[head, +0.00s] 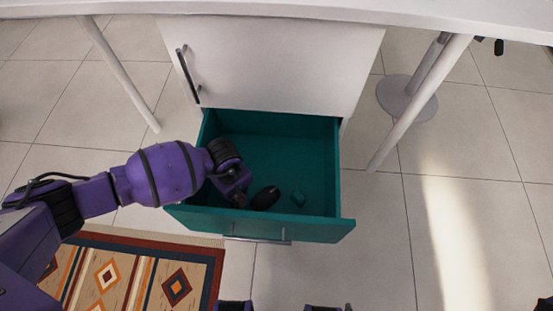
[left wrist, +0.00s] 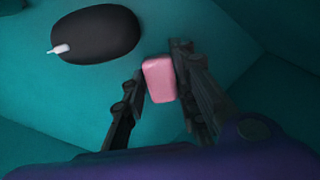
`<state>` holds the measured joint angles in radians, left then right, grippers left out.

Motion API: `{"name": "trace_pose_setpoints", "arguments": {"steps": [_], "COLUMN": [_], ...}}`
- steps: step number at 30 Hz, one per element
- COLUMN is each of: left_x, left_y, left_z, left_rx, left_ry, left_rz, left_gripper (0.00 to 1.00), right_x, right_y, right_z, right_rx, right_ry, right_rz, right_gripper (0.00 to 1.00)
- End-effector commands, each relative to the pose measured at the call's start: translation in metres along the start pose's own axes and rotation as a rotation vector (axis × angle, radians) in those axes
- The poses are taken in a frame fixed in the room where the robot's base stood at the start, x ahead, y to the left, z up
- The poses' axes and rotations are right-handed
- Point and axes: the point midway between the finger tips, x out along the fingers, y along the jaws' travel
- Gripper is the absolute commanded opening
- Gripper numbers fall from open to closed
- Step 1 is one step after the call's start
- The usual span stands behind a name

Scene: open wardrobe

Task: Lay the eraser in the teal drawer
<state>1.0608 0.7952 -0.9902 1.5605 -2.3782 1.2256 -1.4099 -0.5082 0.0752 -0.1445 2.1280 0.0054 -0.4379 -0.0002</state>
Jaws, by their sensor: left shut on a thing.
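The teal drawer (head: 276,154) is pulled open below a white cabinet front. My left gripper (head: 240,198) reaches down inside the drawer, near its front left part. In the left wrist view, the left gripper (left wrist: 160,72) is shut on the pink eraser (left wrist: 158,80), which sits between the fingertips, low over the teal floor. I cannot tell whether the eraser touches the floor. The eraser is hidden in the head view.
A black mouse-like object (head: 265,198) lies in the drawer just right of the gripper; it also shows in the left wrist view (left wrist: 97,36). The drawer's back is bare. A patterned rug (head: 140,280) lies at lower left.

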Motion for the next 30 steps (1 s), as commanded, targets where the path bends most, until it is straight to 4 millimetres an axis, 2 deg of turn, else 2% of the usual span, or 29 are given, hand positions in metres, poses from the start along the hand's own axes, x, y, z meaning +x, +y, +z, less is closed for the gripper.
{"name": "trace_pose_setpoints", "arguments": {"steps": [10,11,15,25,30], "left_x": [0.002,0.002,0.002,0.001,-0.018], "left_y": [0.0,0.0,0.0,0.0,0.001], "left_z": [0.0,0.0,0.0,0.0,-0.002], "left_rx": [0.0,0.0,0.0,0.0,0.002], "left_ry": [0.001,0.0,0.0,0.0,0.002], "left_rz": [0.0,0.0,0.0,0.0,0.002], "left_gripper": [0.06,0.29,0.48,0.49,0.49], "right_x": [0.001,0.0,-0.001,0.001,0.001], "right_y": [0.001,0.002,0.002,0.002,0.001], "right_z": [0.006,0.007,0.01,0.007,0.007], "right_rx": [-0.005,-0.005,-0.004,-0.007,-0.005], "right_ry": [-0.011,-0.012,-0.017,-0.012,-0.012], "right_rz": [0.001,0.001,0.002,0.0,0.0], "right_gripper": [0.38,0.38,0.38,0.38,0.38]}}
